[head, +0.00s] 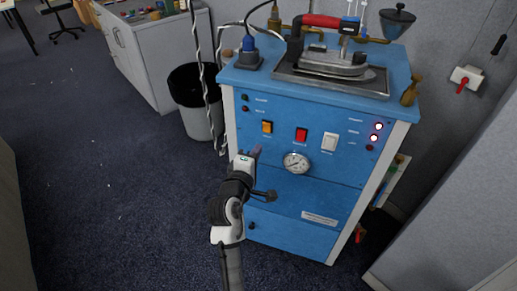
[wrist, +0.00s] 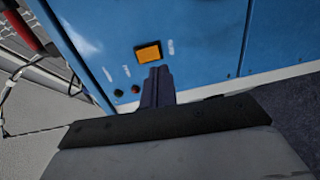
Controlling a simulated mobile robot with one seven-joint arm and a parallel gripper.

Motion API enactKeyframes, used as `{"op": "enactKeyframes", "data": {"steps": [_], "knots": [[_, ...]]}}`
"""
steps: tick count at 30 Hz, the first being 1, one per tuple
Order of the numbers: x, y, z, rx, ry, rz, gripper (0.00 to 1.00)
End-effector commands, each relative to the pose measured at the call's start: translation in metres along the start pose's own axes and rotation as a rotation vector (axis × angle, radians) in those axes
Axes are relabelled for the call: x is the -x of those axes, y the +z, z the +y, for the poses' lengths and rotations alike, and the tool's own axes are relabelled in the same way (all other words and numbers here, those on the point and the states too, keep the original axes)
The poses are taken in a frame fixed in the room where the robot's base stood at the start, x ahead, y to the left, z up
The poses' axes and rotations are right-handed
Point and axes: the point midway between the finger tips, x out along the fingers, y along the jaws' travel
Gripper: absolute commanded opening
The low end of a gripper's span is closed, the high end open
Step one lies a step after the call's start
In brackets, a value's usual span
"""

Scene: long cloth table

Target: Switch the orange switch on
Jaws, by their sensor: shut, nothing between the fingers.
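The orange switch (head: 267,127) is on the upper left of the blue machine's front panel, left of a red switch (head: 301,134) and a white switch (head: 329,142). In the wrist view the orange switch (wrist: 149,53) shows just beyond my fingertips. I cannot tell whether it is on or off. My gripper (head: 257,151) is shut and empty, in front of the panel and just below the orange switch in the picture. In the wrist view its closed fingers (wrist: 159,75) point at the switch's lower edge. I cannot tell whether they touch it.
A pressure gauge (head: 296,163) sits below the red switch. An iron (head: 335,60) rests on a tray on top of the machine. A black-lined bin (head: 196,105) stands at the machine's left. Grey partitions are at the right. Open carpet lies at the left.

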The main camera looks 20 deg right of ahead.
Motion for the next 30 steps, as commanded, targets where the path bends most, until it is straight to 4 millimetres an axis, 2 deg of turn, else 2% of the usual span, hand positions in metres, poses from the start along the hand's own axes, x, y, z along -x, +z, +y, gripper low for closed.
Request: {"op": "enactKeyframes", "data": {"steps": [1,6,12,17,30], "knots": [[0.014,-0.001,-0.010,0.000,-0.004,0.003,0.00],[0.049,-0.001,-0.016,0.000,-0.003,0.003,0.00],[0.072,0.000,-0.018,0.000,-0.002,0.000,0.00],[0.078,0.000,-0.018,-0.001,-0.002,0.000,0.00],[0.078,0.000,-0.017,0.000,-0.002,0.000,0.00]]}}
